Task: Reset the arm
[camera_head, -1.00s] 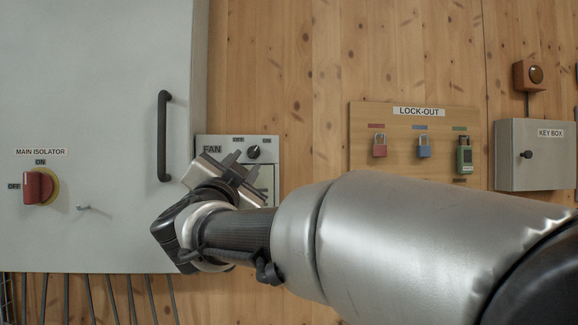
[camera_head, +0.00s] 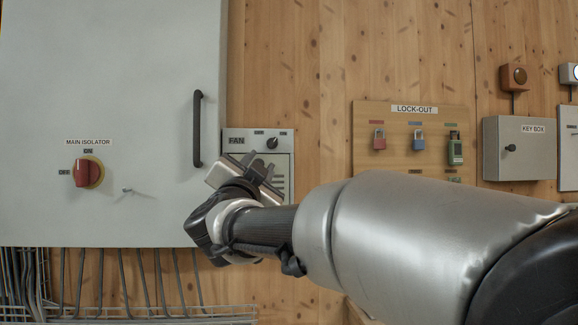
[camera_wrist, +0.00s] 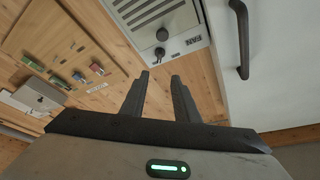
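My gripper (camera_head: 262,172) is in front of the fan control box (camera_head: 285,150) in the head view, with my silver arm reaching in from the right. In the wrist view my gripper (camera_wrist: 160,88) has two dark fingers standing apart with wooden wall between them, so it is open and empty. The fan box (camera_wrist: 165,30) lies ahead of the fingertips there, with a gap that I cannot measure. Part of the box is hidden behind my gripper in the head view.
A grey cabinet (camera_head: 60,40) with a red main isolator knob (camera_head: 88,172) and black handle (camera_head: 198,128) stands left. A lock-out board (camera_head: 365,160) with padlocks and a key box (camera_head: 520,165) are right. Cables (camera_head: 120,280) hang into a wire tray (camera_head: 200,315) below.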

